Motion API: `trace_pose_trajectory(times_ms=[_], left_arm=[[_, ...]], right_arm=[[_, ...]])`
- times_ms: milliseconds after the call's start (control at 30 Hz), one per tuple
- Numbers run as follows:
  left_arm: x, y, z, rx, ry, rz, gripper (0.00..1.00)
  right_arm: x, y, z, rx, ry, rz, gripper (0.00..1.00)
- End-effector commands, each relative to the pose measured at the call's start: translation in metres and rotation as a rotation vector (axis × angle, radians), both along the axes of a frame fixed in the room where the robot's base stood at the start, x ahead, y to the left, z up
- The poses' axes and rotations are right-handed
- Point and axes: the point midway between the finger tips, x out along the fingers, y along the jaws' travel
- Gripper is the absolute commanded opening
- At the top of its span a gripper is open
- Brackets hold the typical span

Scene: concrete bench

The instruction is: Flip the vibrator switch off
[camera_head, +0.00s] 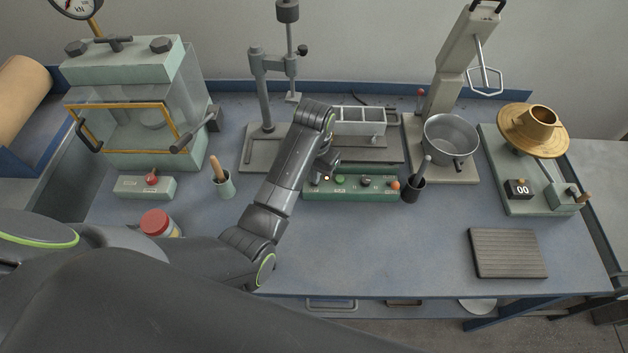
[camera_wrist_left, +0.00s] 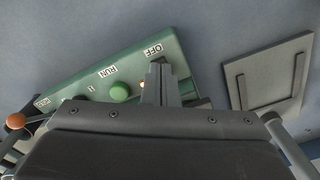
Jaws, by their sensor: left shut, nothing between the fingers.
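The green control panel (camera_head: 350,195) stands at the middle of the bench, below the mould. It carries a green button (camera_head: 340,179), dark controls and an orange knob (camera_head: 395,185). In the left wrist view the panel (camera_wrist_left: 150,55) shows OFF and RUN labels, the green button (camera_wrist_left: 119,92) and the orange knob (camera_wrist_left: 15,121). My left gripper (camera_head: 322,176) is shut and empty, over the panel's left end. In the left wrist view its fingers (camera_wrist_left: 160,80) stand just below the OFF label, next to a small glowing spot. They hide that part of the panel, and I cannot tell the switch's position or contact.
A three-part metal mould (camera_head: 360,114) lies behind the panel. A dark cup (camera_head: 413,189) stands at its right end, and a pale green cup (camera_head: 223,185) stands left of my arm. A mixer bowl (camera_head: 450,138) is at the right. The front middle of the bench is clear.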

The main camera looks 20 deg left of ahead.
Motion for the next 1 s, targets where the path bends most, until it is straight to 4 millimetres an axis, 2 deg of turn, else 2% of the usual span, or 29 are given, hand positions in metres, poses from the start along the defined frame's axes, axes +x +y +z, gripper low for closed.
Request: trace_pose_trajectory(times_ms=[733,1000], left_arm=[[-0.001,0.000,-0.010,-0.001,0.001,0.000,0.00],[-0.001,0.000,0.004,0.000,0.004,0.000,0.00]], right_arm=[[0.000,-0.001,-0.002,-0.001,0.000,0.001,0.36],[0.000,-0.001,0.016,-0.002,0.000,0.001,0.36]])
